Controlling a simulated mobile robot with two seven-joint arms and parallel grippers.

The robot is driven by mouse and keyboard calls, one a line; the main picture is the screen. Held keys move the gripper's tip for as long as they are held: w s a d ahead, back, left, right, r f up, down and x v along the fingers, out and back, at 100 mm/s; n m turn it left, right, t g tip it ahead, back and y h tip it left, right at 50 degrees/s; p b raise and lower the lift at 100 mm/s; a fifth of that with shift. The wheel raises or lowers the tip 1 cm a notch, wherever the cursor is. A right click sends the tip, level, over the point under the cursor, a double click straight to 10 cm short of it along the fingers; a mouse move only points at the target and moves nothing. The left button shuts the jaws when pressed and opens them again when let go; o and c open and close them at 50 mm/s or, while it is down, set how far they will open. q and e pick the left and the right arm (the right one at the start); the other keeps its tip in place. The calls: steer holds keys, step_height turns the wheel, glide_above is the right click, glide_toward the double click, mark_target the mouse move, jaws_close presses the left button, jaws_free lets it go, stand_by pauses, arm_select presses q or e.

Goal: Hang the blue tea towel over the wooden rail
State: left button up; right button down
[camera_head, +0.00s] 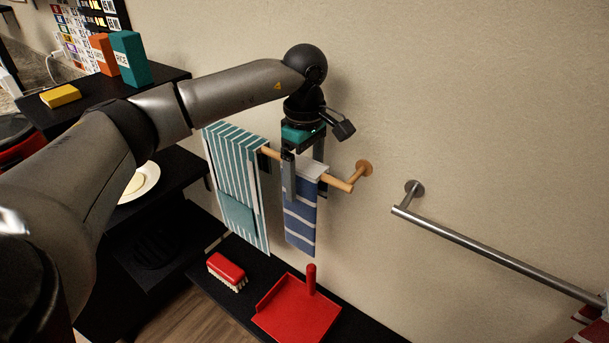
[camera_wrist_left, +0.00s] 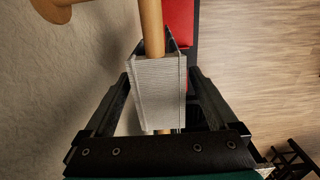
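The blue tea towel (camera_head: 300,232), with white stripes, lies over the wooden rail (camera_head: 338,183) near its free end and hangs down in front of the wall. In the left wrist view its pale folded top (camera_wrist_left: 158,90) lies across the rail (camera_wrist_left: 151,25). My left gripper (camera_head: 303,183) points down over the rail, with one finger on each side of the towel. In the left wrist view the fingers look spread, with narrow gaps beside the cloth. The towel's far side is mostly hidden. My right gripper is not in view.
A green striped towel (camera_head: 232,165) hangs on the wooden rail just left of the blue one. A metal rail (camera_head: 490,250) is on the wall at right. A red dustpan (camera_head: 297,310) and red brush (camera_head: 227,270) are on the dark shelf below.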

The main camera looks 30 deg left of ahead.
arm_select(q)
step_height(320, 180, up, 14)
steer(key=shift+p, duration=0.4)
steer(key=shift+r, duration=0.65)
steer(key=shift+s+f, duration=0.1)
